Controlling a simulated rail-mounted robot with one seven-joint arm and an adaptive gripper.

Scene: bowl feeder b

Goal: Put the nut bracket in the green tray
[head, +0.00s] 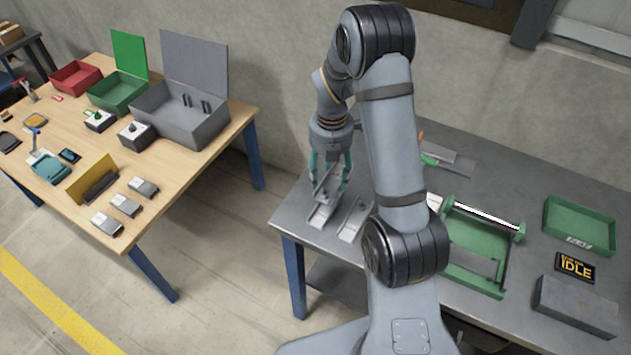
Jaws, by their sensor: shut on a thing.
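My gripper (331,182), with teal fingers, points down over the left end of the grey metal table (290,212). It is shut on a light grey metal piece (328,185), which looks like the nut bracket; the fingers partly hide it. I cannot tell whether the piece touches the grey plate (320,217) just below it. A second grey plate (352,224) lies to the right, partly behind my arm. A green tray (580,226) with a small white label stands at the right end of the same table, and its visible floor looks empty.
My arm hides the table's middle. A separate wooden table (170,190) holds red, green and grey bins and small parts.

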